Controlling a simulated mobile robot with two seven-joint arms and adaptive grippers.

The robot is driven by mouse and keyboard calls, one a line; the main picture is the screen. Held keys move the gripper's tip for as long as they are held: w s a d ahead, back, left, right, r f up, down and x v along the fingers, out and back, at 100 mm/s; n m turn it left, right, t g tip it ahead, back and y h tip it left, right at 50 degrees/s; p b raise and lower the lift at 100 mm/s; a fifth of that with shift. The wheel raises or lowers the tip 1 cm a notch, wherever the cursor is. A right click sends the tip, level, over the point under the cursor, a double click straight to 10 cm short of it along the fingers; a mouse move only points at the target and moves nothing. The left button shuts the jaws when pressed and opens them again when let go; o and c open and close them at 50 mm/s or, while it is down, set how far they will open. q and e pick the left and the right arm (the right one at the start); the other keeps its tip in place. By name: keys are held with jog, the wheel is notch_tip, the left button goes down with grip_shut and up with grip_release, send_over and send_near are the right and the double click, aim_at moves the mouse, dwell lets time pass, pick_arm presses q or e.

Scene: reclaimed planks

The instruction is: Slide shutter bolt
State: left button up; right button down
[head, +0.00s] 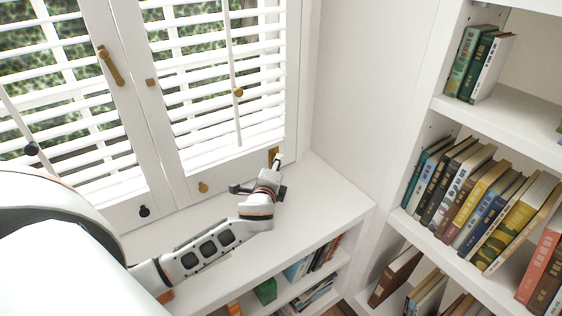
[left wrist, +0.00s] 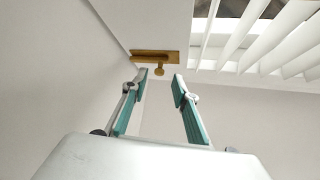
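A small brass bolt (head: 273,154) sits at the lower right corner of the right white shutter (head: 215,70). In the left wrist view the brass bolt (left wrist: 150,55) shows as a flat plate with a bar, and its round knob (left wrist: 159,71) hangs below it. My left gripper (head: 278,161) is just below the bolt, above the sill. In the left wrist view the left gripper (left wrist: 160,75) is open, its fingertips either side of the knob in the picture; I cannot tell whether they touch it. My right gripper is in neither view.
A brass bar latch (head: 110,65) is on the left shutter, with a small brass catch (head: 150,82) opposite. A brass knob (head: 203,187) and black knob (head: 144,211) are low on the shutters.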

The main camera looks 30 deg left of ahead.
pick_arm(q)
jog(key=x, duration=0.3)
jog(key=shift+w+a+f+b, duration=0.15)
jog(key=shift+w+f+b, duration=0.05)
jog(key=shift+w+b, duration=0.1)
jog(key=shift+w+a, duration=0.15)
jog(key=shift+w, duration=0.25)
grip_shut()
jog(key=shift+f, duration=1.15)
grip_release()
jog(key=shift+r, duration=0.1)
